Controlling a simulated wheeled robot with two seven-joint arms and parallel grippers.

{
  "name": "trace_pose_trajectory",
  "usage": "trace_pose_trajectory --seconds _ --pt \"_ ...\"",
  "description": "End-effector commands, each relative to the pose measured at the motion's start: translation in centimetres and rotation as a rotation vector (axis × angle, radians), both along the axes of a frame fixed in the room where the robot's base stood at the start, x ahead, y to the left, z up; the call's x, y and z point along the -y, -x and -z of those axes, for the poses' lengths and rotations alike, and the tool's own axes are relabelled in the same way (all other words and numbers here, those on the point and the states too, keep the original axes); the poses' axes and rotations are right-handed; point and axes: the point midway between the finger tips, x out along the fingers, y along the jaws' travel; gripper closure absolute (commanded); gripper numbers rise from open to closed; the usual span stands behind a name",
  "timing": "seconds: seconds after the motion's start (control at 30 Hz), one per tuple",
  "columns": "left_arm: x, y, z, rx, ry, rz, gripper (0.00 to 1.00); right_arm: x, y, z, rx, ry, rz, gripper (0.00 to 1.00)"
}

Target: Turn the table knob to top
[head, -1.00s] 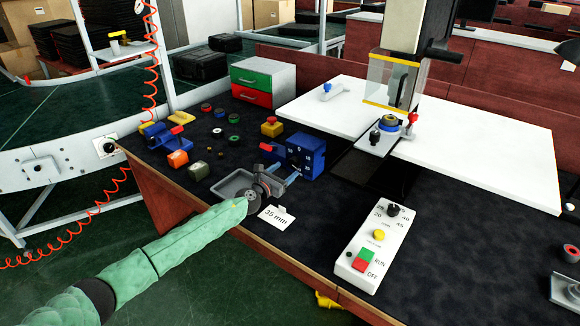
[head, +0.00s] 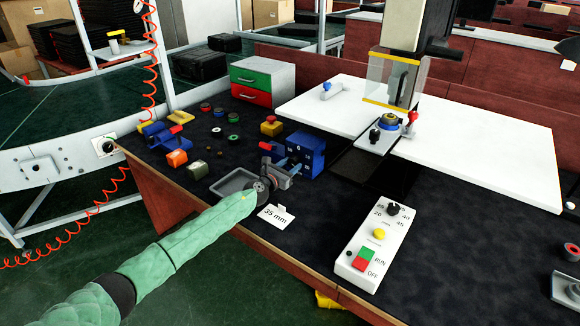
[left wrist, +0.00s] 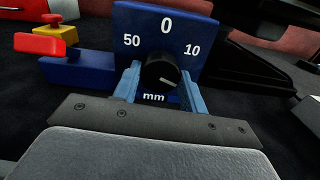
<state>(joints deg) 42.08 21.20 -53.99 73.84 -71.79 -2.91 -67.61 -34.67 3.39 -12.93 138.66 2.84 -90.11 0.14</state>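The blue box (head: 306,152) near the middle of the table carries a dial face marked 0, 50, 10 and mm. In the left wrist view the dial plate (left wrist: 118,20) fills the upper middle. Its round black knob (left wrist: 160,72) has a light pointer mark toward the lower right, away from the 0 at the top. My left gripper (head: 279,164) is at the box's front. Its two blue-grey fingers (left wrist: 162,84) are open, one on each side of the knob; any contact is hard to make out. My right gripper is not in view.
A grey tray (head: 233,183) and a 35 mm card (head: 275,216) lie close to my left gripper. Red-yellow button (head: 271,126) stands behind. A white control panel (head: 376,246) is to the right, with clear dark tabletop between.

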Motion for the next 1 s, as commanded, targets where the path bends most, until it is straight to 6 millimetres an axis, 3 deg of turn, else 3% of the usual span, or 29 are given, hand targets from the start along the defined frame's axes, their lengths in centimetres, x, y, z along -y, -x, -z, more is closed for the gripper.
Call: trace_pose_trajectory --seconds 0.47,1.0 --pt "0.0 0.0 0.1 -0.075 0.104 -0.001 0.81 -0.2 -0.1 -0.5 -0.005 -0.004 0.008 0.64" --pt "0.0 0.0 0.0 -0.362 0.496 -0.001 0.81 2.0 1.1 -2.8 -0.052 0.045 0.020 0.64"
